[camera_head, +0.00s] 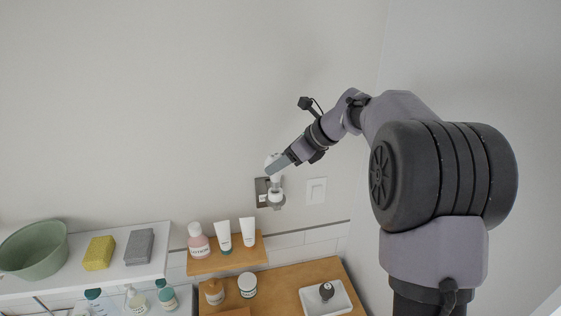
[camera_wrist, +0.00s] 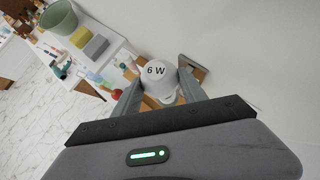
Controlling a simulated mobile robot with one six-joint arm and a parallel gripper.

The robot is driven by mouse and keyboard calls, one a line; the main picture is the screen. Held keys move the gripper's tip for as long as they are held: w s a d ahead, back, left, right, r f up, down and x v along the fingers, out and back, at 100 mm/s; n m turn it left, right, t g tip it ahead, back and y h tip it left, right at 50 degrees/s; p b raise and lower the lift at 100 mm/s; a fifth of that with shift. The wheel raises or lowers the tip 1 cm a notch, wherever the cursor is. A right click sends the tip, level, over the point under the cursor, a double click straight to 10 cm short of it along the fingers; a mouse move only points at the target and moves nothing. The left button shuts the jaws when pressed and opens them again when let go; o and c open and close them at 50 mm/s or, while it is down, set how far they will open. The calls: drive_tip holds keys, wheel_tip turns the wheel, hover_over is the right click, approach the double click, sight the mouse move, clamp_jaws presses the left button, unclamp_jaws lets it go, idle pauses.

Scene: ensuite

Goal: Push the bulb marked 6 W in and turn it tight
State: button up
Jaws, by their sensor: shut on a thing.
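The white bulb marked 6 W (camera_wrist: 157,76) is between the fingers of my gripper (camera_wrist: 160,90) in the wrist view, its label facing the camera. My gripper is shut on the bulb. In the head view my gripper (camera_head: 279,165) holds the bulb (camera_head: 272,163) above a wall lamp holder (camera_head: 275,196) on a dark square wall plate (camera_head: 262,190). The bulb's lower end is close to the holder's top; I cannot tell whether it is seated. In the wrist view the plate (camera_wrist: 194,68) shows partly behind the right finger.
A white switch (camera_head: 316,190) is on the wall right of the holder. Below are a wooden shelf (camera_head: 225,260) with a bottle and tubes, and a counter with a white tray (camera_head: 313,300) holding a dark round thing. A white shelf at left bears a green bowl (camera_head: 35,250) and sponges.

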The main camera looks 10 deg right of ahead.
sight(280, 172)
drive_tip(key=shift+f+b, duration=1.2)
drive_tip(key=shift+f, duration=0.55)
drive_tip(key=shift+f+m+b, duration=0.1)
drive_tip(key=shift+m+b, duration=0.2)
drive_tip(key=shift+b, duration=0.05)
drive_tip(key=shift+s+a+m+t+h+b, duration=0.2)
drive_tip(key=shift+m+t+h+b, duration=0.3)
drive_tip(key=shift+m+h+b, duration=0.3)
drive_tip(key=shift+a+m+t+h, duration=0.1)
drive_tip(key=shift+m+t+h, duration=0.35)
drive_tip(key=shift+m, duration=0.55)
drive_tip(key=m+p, duration=0.1)
drive_tip(key=m+h+p, duration=0.1)
drive_tip(key=shift+s+a+r+h+p, duration=0.1)
drive_tip(key=shift+r+h+p, duration=0.15)
drive_tip(key=shift+p, duration=0.15)
drive_tip(key=shift+m+t+p, duration=0.3)
drive_tip(key=shift+t+p, duration=0.05)
drive_tip(key=shift+p, duration=0.1)
